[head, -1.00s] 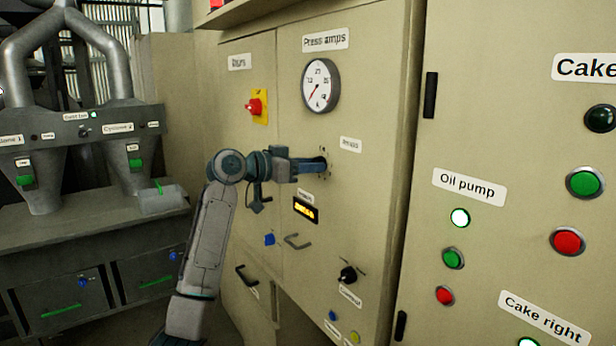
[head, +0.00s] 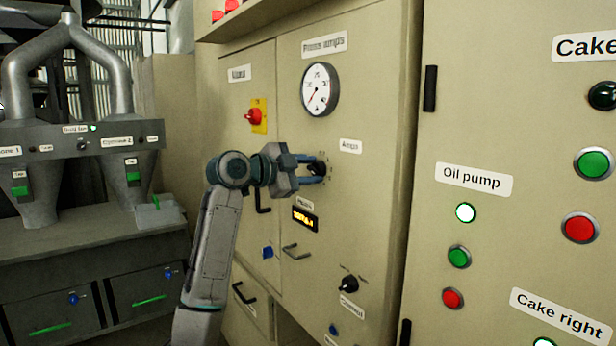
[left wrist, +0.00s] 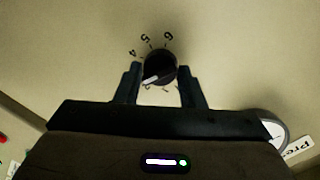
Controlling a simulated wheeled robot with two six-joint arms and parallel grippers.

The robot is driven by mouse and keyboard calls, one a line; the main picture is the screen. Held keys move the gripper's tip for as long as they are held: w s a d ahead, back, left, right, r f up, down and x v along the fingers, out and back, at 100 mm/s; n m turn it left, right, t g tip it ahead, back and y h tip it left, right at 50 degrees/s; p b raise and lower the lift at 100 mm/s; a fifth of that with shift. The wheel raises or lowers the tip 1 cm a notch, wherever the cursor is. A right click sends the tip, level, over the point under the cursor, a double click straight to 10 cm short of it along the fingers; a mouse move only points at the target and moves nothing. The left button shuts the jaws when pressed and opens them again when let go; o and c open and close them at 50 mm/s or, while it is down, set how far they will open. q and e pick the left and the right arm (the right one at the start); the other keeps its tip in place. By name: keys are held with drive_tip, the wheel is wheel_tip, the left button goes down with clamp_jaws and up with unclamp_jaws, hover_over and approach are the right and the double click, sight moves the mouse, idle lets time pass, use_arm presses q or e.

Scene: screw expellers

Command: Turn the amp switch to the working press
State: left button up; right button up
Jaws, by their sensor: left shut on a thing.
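The amp switch is a round black knob (head: 318,168) on the beige cabinet door, below and left of the "Amps" label (head: 350,146). In the left wrist view the knob (left wrist: 160,67) has a white pointer line aimed to the lower left, and the numerals 4, 5 and 6 show around it. The lower numerals are partly hidden. My left gripper (head: 316,170) is shut on the knob, with one finger on each side; it also shows in the left wrist view (left wrist: 160,75). The "Press amps" gauge (head: 320,89) is above the knob. My right gripper is not in view.
A red rotary switch (head: 254,116) on a yellow plate is up and left. A lit orange display (head: 305,219), a door handle (head: 296,251) and a black knob (head: 349,285) are below. A panel with "Oil pump" buttons (head: 459,257) stands at right.

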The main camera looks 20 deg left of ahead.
use_arm(q)
drive_tip(key=shift+f+m, duration=0.15)
drive_tip(key=shift+m, duration=0.35)
drive_tip(key=m+t+b, duration=0.1)
drive_tip(key=m+b, duration=0.2)
drive_tip(key=m, duration=0.3)
drive_tip(key=shift+s+f, duration=0.1)
drive_tip(key=shift+m+y+b, duration=0.3)
drive_tip(key=shift+m+b, duration=0.1)
drive_tip(key=shift+m, duration=0.7)
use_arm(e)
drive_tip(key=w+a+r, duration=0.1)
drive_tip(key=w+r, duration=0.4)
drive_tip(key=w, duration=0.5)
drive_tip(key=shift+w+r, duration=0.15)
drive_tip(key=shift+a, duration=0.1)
use_arm(q)
drive_tip(key=o, duration=1)
drive_tip(key=shift+c, duration=0.2)
